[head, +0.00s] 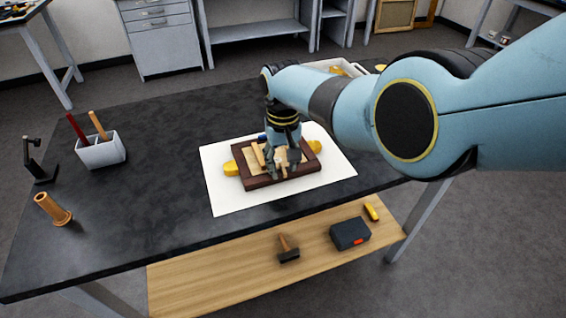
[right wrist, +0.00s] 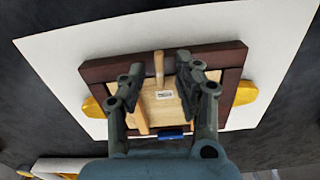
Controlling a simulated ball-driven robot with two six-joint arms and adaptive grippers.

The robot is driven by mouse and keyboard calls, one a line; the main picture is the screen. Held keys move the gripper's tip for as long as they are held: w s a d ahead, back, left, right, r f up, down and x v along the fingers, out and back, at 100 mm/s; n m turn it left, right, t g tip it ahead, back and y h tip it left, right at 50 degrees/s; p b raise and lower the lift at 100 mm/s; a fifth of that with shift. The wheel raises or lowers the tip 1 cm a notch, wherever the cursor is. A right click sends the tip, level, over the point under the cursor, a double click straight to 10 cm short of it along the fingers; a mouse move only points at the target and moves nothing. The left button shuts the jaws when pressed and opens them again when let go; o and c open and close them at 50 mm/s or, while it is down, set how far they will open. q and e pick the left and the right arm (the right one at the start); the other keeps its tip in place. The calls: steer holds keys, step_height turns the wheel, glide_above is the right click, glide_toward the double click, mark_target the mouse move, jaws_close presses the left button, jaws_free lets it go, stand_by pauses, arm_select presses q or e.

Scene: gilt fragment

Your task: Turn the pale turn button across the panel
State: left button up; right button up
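A dark brown wooden frame (head: 258,182) with a pale panel (right wrist: 206,92) lies flat on a white sheet. A slim pale turn button (right wrist: 159,68) reaches over the frame's inner edge in the right wrist view. Another pale strip (right wrist: 141,120) lies further down, partly behind a finger. In the head view a pale strip (head: 258,155) shows left of my gripper. My right gripper (head: 281,168) points down over the panel; in the right wrist view its fingers (right wrist: 160,66) are apart, either side of the turn button. I cannot tell whether they touch it. My left gripper is out of view.
Yellow pieces (head: 231,168) stick out from both sides of the frame. A small blue item (right wrist: 172,135) is at its far side. The white sheet (head: 225,197) lies on the dark table. A white tray is behind my arm.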

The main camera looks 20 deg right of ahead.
mark_target(283, 168)
step_height(283, 168, up, 12)
stand_by(0.7)
